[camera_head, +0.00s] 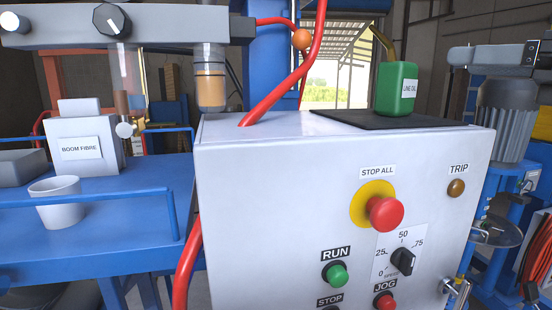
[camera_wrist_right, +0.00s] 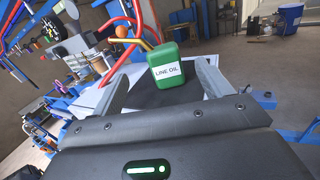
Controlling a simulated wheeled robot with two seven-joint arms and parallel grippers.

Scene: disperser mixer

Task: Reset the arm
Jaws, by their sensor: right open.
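My right gripper (camera_wrist_right: 163,72) shows in the right wrist view, its two grey fingers spread apart with nothing between them. Beyond the fingertips stands a green can (camera_wrist_right: 167,68) labelled LINE OIL, apart from the fingers. In the head view the same can (camera_head: 396,88) stands upright on a black mat (camera_head: 340,117) on top of the control box (camera_head: 300,190). I cannot clearly make out the right gripper in the head view. My left gripper is not in view.
The box front carries a red STOP ALL button (camera_head: 385,213), a speed dial (camera_head: 402,261) and a green RUN button (camera_head: 337,275). A red hose (camera_head: 290,82) rises behind it. A white cup (camera_head: 58,203) stands on the blue bench at left. A motor (camera_head: 506,105) stands at right.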

